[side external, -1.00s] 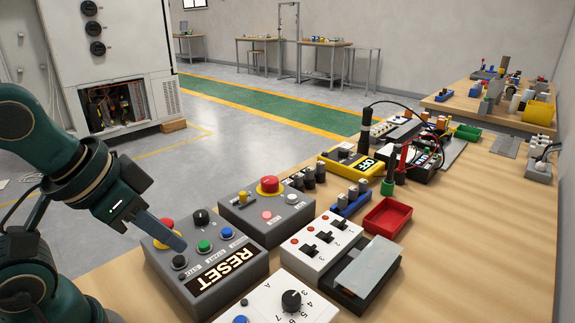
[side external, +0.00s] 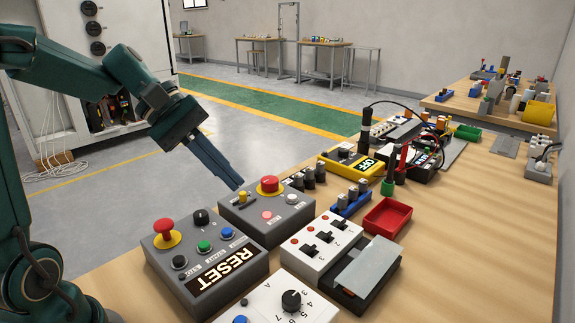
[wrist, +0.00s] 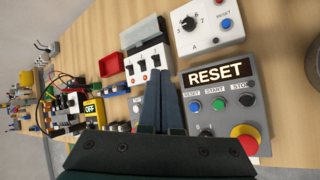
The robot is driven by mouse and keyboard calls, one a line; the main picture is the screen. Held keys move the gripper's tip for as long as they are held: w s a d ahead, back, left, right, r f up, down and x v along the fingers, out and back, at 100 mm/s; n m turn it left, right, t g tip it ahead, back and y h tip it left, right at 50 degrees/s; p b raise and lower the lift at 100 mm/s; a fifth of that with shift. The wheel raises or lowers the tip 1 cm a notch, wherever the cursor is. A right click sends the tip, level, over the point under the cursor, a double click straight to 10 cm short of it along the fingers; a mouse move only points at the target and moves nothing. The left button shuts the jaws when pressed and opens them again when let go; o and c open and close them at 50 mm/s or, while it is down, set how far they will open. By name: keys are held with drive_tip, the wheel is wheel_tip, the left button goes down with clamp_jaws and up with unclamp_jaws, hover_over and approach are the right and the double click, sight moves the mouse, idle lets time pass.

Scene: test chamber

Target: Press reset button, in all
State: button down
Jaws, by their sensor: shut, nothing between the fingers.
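The grey control box (side external: 205,270) with the RESET plate (side external: 222,269) stands at the front of the bench. It carries a blue button (side external: 227,233), a green button (side external: 204,246), a black button (side external: 179,262), a dark knob (side external: 200,217) and a red mushroom button (side external: 164,228). In the wrist view the blue button (wrist: 195,107) is labelled RESET. My gripper (side external: 238,187) is shut and empty, apart from this box. Its tips appear near the back-left corner of a second grey box (side external: 255,229); their height is unclear. In the wrist view the fingers (wrist: 161,72) point towards the white switch box.
A white switch box (side external: 315,248), a white dial box (side external: 280,302), a red tray (side external: 387,217) and a yellow device (side external: 347,164) stand close by.

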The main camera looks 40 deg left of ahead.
sight(222, 234)
drive_tip(key=w+a+f+n+t, duration=0.1)
drive_tip(key=a+f+n, duration=0.1)
drive_tip(key=a, duration=0.4)
drive_tip(key=shift+f+n, duration=0.25)
drive_tip(key=shift+n, duration=0.35)
drive_tip(key=shift+w+a, duration=0.1)
drive_tip(key=shift+f, duration=4.4)
drive_tip(key=shift+f, duration=0.1)
drive_tip(key=shift+f, duration=0.3)
drive_tip(key=shift+f, duration=0.5)
drive_tip(key=shift+r, duration=0.95)
